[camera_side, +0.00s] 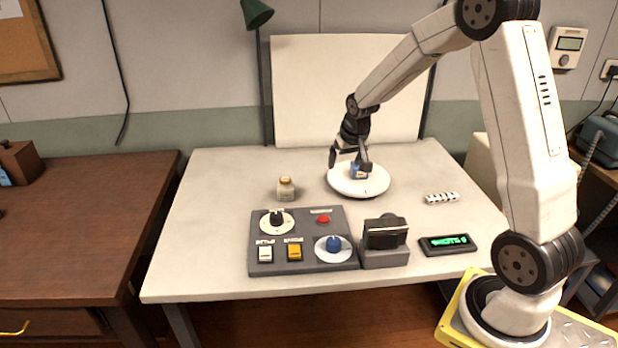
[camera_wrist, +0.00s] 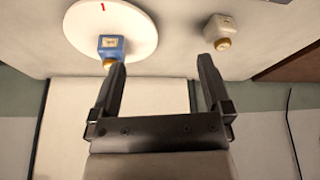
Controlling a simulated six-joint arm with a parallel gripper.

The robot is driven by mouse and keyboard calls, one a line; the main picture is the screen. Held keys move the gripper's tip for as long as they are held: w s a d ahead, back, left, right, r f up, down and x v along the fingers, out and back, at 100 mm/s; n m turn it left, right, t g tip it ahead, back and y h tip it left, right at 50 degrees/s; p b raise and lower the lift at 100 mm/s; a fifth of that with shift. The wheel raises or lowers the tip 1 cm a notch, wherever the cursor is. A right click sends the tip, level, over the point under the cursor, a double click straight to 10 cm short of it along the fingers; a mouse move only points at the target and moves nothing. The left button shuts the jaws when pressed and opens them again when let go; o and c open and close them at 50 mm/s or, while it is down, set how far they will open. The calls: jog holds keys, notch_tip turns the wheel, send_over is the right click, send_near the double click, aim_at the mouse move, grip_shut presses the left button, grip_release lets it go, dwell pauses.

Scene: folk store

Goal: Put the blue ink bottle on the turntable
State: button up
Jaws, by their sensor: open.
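The blue ink bottle (camera_side: 359,172) stands on the round white turntable (camera_side: 358,189), towards its back part. In the wrist view the bottle (camera_wrist: 110,43) shows a blue body, a pale label and a tan cap, near the edge of the turntable (camera_wrist: 84,21). My gripper (camera_side: 350,160) is over the back of the turntable, and one finger partly hides the bottle. In the wrist view my gripper (camera_wrist: 162,64) is open with nothing between its fingers. Its left finger is close to the bottle's cap; I cannot tell whether they touch.
A cream bottle (camera_side: 286,189) stands left of the turntable; the wrist view shows it too (camera_wrist: 219,28). A control panel (camera_side: 300,241), a camera-like device on a stand (camera_side: 385,238), a green display (camera_side: 447,245) and a small white strip (camera_side: 441,198) occupy the front and right. The table's left side is clear.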

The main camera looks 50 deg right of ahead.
jog(key=s+a+f+n+y, duration=0.1)
jog(key=s+a+n, duration=0.2)
jog(key=s+a, duration=0.4)
jog(key=s+a+n+y, duration=0.1)
jog(key=s+a+n, duration=0.2)
jog(key=s+a, duration=0.5)
jog(key=a, duration=0.5)
jog(key=shift+s+a+f+g, duration=0.25)
jog(key=shift+a+f+g, duration=0.05)
jog(key=shift+f+g, duration=0.1)
